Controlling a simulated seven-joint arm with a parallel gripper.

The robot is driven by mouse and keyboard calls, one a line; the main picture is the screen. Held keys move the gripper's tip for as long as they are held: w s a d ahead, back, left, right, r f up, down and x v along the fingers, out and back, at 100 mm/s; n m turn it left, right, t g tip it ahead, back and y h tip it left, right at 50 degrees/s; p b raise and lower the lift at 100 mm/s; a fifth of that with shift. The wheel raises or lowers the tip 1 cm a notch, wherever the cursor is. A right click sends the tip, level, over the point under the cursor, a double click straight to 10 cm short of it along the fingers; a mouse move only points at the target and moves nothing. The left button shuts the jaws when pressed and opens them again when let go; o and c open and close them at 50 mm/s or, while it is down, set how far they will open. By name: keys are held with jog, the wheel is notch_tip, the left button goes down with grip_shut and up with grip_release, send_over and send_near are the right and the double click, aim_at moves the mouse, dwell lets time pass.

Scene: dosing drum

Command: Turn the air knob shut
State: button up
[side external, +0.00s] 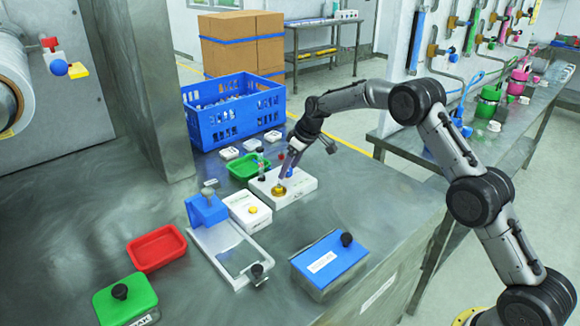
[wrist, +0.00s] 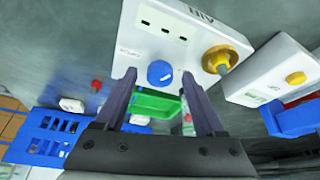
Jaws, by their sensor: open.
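A white control box (side external: 302,184) stands on the steel bench, and its top face (wrist: 150,45) fills the upper middle of the wrist view. The box bears lettering that looks like "AIR", upside down in the wrist view. It has a round blue knob (wrist: 160,73) with a pale pointer mark and a brass-yellow knob (wrist: 222,59), which also shows in the side view (side external: 279,190). My gripper (side external: 287,172) is open over the box. In the wrist view its fingertips (wrist: 159,77) lie either side of the blue knob; contact cannot be told.
A green tray (side external: 243,170) and a blue crate (side external: 235,118) stand behind the box. A white unit with a yellow button (side external: 250,212) and a blue-topped clamp (side external: 205,211) are close in front. A blue-lidded box (side external: 330,262) and red tray (side external: 156,249) stand nearer.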

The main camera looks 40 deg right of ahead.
grip_shut()
dwell(0.3)
jog(key=shift+m, duration=0.5)
jog(key=m+h, duration=0.1)
jog(key=m, duration=0.2)
jog(key=m+h, duration=0.1)
jog(key=m, duration=0.1)
jog(key=shift+a+m+h, duration=0.3)
jog(key=shift+a, duration=0.05)
jog(key=m+h, duration=0.1)
jog(key=m, duration=0.1)
jog(key=m+g+h, duration=0.1)
jog(key=m, duration=0.2)
jog(key=shift+w+a+m, duration=0.1)
jog(key=shift+a+m, duration=0.05)
jog(key=shift+m, duration=0.15)
